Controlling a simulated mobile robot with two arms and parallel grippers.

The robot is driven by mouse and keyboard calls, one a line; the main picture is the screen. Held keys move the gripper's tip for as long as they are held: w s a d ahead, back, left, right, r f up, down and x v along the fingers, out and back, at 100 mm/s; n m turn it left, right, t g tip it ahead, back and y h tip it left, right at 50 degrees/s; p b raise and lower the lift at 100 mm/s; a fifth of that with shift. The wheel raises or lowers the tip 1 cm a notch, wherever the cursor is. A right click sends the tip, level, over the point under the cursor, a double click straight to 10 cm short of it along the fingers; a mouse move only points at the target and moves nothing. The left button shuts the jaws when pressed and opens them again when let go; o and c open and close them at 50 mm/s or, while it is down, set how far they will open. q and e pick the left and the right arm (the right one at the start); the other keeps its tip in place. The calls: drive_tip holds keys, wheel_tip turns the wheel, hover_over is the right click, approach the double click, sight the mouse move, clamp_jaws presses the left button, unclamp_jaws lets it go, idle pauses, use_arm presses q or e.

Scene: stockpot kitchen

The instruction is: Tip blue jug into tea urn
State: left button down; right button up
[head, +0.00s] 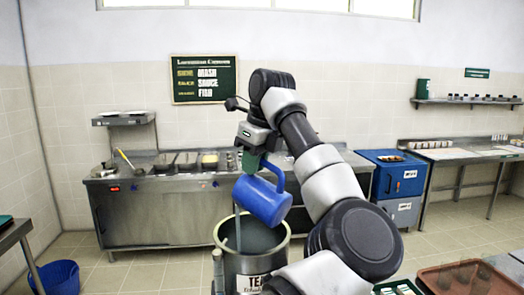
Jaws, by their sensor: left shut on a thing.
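The blue jug (262,201) hangs over the tea urn, tilted with its mouth end down to the left. My left gripper (254,157) is shut on the jug at its handle side, above the urn. A thin grey-blue streak, which looks like liquid, runs from the jug's lower left edge down into the urn. The jug's inside is hidden. My right gripper is not in view.
A steel serving counter (150,215) stands behind the urn. A blue cabinet (398,178) and a steel table (465,153) stand to the right. A brown tray (450,278) is at the lower right, a blue bucket (55,277) at the lower left. The floor left of the urn is clear.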

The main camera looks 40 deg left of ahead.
use_arm(q)
drive_tip(key=a+h+p, duration=0.1)
drive_tip(key=a+f+h+p, duration=0.1)
drive_tip(key=shift+s+a+h, duration=0.15)
drive_tip(key=shift+a+h, duration=0.15)
drive_tip(key=shift+a, duration=0.05)
drive_tip(key=a+f+t+h+p, duration=0.1)
drive_tip(key=a+h+p, duration=0.4)
drive_tip(key=a+h, duration=0.1)
drive_tip(key=shift+s+a+f, duration=0.3)
drive_tip(key=shift+s, duration=0.1)
idle(0.9)
idle(1.6)
